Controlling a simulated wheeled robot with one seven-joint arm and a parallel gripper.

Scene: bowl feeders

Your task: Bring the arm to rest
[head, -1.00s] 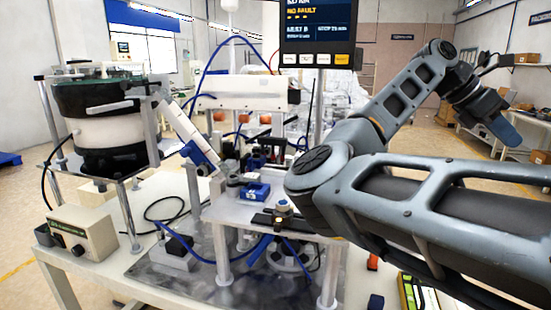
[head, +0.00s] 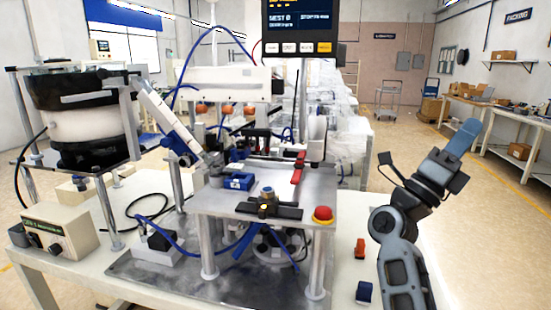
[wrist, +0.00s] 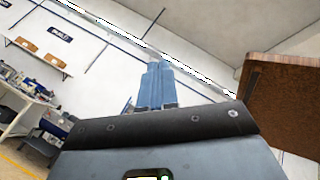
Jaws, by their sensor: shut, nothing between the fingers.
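My gripper (head: 462,138) is at the right of the head view, raised and pointing up and to the right. Its blue fingers are together, with nothing between them. In the wrist view the blue fingers (wrist: 154,88) show closed in front of the wall.
The machine table (head: 80,272) carries a bowl feeder (head: 85,120), a control box (head: 62,230), a raised metal plate (head: 290,190) with a red button (head: 323,214), and a screen (head: 300,22). Open floor lies at the right, before a workbench (head: 500,118).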

